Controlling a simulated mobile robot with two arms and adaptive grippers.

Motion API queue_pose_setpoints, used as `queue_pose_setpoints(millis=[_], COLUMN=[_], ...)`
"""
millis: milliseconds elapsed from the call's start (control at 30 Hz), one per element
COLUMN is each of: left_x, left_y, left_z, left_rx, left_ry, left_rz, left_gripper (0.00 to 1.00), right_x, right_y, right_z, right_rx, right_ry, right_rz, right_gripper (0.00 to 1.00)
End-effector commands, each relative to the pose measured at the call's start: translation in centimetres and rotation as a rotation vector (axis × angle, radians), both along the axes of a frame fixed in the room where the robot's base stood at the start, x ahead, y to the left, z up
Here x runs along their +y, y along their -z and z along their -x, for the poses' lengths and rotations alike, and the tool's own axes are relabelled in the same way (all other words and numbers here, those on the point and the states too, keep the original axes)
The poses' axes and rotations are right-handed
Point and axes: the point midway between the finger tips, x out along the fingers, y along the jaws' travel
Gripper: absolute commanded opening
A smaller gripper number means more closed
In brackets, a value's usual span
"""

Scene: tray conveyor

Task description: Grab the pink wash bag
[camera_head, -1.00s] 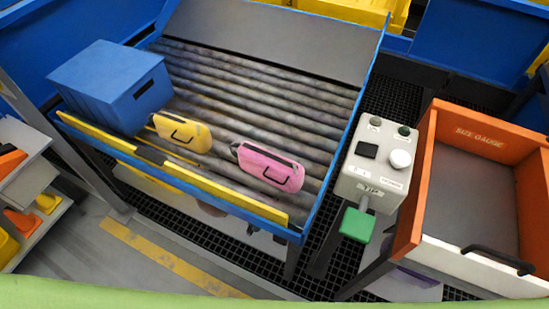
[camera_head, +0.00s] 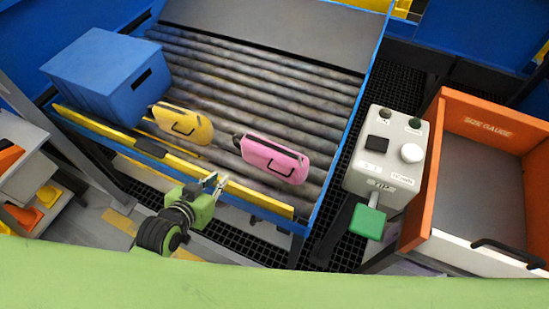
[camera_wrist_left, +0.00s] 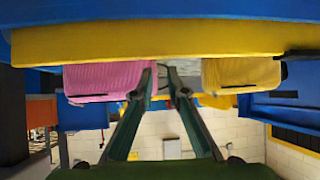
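The pink wash bag (camera_head: 272,158) lies on the conveyor rollers, right of the yellow bag, with a dark handle on its front. It also shows in the left wrist view (camera_wrist_left: 103,77), below the yellow rail and left of the fingers; that view looks upside down. My left gripper (camera_head: 216,184) is in front of the conveyor's front rail, left of and nearer than the pink bag. Its two fingers (camera_wrist_left: 161,76) are apart with nothing between them. My right gripper is not in view.
A yellow bag (camera_head: 182,123) and a blue crate (camera_head: 88,82) sit on the rollers. A yellow front rail (camera_head: 245,194) lies between gripper and bags. A grey control box (camera_head: 383,152) with a green plate (camera_head: 368,222) and an orange tray (camera_head: 428,160) stand right. Rollers behind the bags are clear.

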Motion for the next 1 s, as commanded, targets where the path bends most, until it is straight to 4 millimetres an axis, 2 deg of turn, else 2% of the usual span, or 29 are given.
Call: queue_pose_setpoints(millis=[100, 400, 800, 1000], left_x=[0.4, 1.0, -0.4, -0.7], left_y=[-0.9, -2.1, 0.6, 1.1], left_z=[-1.7, -4.4, -10.7, -11.8], left_rx=[-0.087, -0.221, -0.221, -0.221], left_ry=[-0.003, -0.013, -0.014, -0.015], left_rz=[0.02, 0.052, 0.053, 0.053], left_gripper=[0.14, 0.14, 0.14, 0.14], right_x=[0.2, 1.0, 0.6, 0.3], right_y=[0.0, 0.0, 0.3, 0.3], right_z=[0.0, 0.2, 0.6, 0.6], right_rx=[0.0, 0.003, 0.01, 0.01], right_ry=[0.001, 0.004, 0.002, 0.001], right_rz=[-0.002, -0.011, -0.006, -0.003], right_gripper=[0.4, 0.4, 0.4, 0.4])
